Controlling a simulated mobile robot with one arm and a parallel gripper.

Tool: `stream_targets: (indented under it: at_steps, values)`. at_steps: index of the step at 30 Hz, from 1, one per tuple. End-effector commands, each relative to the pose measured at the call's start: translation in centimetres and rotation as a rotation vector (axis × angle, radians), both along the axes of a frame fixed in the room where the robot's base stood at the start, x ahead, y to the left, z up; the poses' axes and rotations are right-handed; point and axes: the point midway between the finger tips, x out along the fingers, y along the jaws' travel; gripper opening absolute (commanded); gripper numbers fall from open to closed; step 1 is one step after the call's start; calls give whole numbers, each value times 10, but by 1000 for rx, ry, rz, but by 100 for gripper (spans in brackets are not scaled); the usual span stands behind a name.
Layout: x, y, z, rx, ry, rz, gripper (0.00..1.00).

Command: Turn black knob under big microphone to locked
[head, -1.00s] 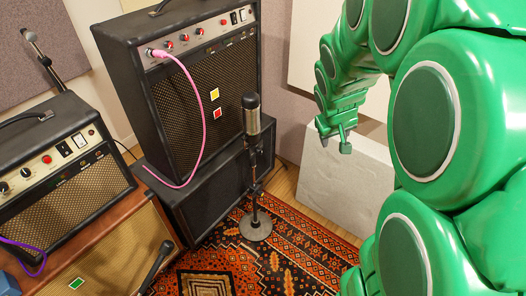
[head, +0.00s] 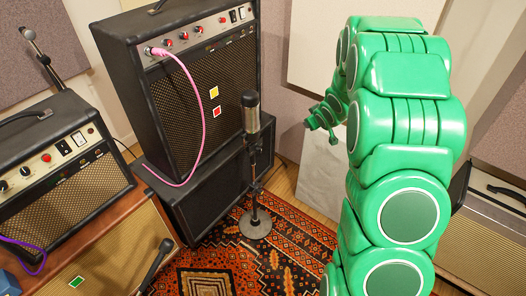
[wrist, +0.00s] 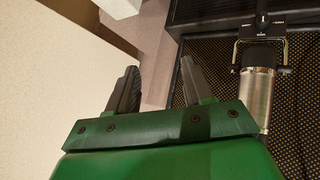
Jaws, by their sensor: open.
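The big microphone (head: 251,112) stands upright on a black stand with a round base (head: 255,223) on the rug. Dark clamp parts (head: 257,186) show on the stand below it; I cannot tell the black knob or its setting there. In the wrist view the microphone (wrist: 258,85) is at the upper right, with its black bracket (wrist: 262,38) at the top edge. My gripper (head: 325,121) is right of the microphone and apart from it. In the wrist view my gripper (wrist: 160,85) is open with nothing between its fingers.
A tall black amp (head: 185,110) stands on a black cabinet (head: 215,185) behind and left of the microphone. Another amp (head: 55,165) and a smaller microphone (head: 155,262) are at the left. The patterned rug (head: 285,250) has free room.

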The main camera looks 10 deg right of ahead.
Motion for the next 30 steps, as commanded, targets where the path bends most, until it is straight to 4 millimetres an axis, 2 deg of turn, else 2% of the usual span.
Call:
stream_targets:
  at_steps: [6,15,22,30]
  values:
    - [26,11,-38,57,-75,100,51]
    - [45,36,-88,170,-178,235,51]
    - [48,58,-120,278,-262,329,51]
    - [36,86,-157,432,-356,422,51]
